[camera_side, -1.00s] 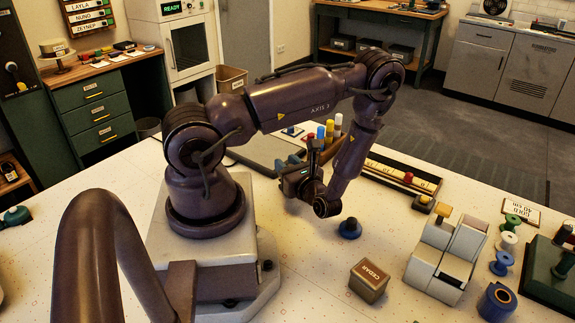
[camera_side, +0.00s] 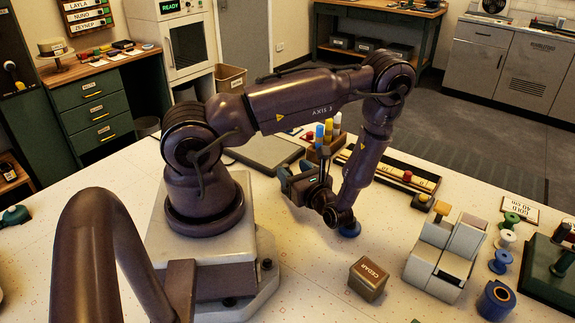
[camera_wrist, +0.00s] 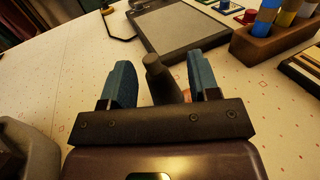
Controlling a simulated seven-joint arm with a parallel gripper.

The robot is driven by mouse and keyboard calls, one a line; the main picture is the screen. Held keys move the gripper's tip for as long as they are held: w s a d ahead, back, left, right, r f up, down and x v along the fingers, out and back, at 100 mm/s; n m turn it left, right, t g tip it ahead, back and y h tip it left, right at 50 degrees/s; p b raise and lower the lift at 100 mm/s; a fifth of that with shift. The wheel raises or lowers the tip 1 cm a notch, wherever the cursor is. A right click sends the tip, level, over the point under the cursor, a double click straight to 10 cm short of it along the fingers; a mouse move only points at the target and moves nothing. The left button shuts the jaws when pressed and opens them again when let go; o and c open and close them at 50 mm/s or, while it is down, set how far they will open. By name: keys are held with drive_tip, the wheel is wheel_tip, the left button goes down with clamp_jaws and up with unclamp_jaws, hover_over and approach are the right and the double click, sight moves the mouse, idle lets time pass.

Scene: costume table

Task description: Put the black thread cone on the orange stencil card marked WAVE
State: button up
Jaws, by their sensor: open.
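My gripper (camera_wrist: 161,72) is open, with its two blue fingers pointing away from the wrist camera. The black thread cone (camera_wrist: 154,66) stands between the fingers in the wrist view, with bare space visible on both sides. I cannot tell how deep between the fingers it is. A small orange patch shows beside the cone's lower part, too little to identify. In the side view my gripper (camera_side: 296,184) is low over the table in front of the arm's base, and the cone is not distinguishable there. No card marked WAVE can be read in either view.
A wooden block (camera_wrist: 262,48) with coloured bottles stands right of the gripper, near a grey framed panel (camera_wrist: 146,34). A CEDAR box (camera_side: 368,280), a blue spool (camera_side: 349,230) and a grey stand (camera_side: 445,258) are on the right side. Table between box and base is clear.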

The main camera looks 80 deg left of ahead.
drive_tip(key=v, duration=0.3)
drive_tip(key=shift+d+r, duration=0.1)
drive_tip(key=shift+d, duration=0.05)
drive_tip(key=d+r+n+t+h, duration=0.4)
drive_tip(key=d+r+h, duration=0.1)
drive_tip(key=r, duration=0.5)
drive_tip(key=d+r+n+t+h, duration=0.4)
drive_tip(key=d+r+n+h, duration=0.1)
drive_tip(key=r, duration=0.5)
drive_tip(key=d+r+n+t+h, duration=0.4)
drive_tip(key=d+r+h, duration=0.2)
drive_tip(key=d+r, duration=0.2)
drive_tip(key=shift+r+t+h, duration=0.3)
drive_tip(key=shift+r, duration=0.65)
drive_tip(key=shift+o, duration=0.4)
drive_tip(key=shift+w, duration=0.1)
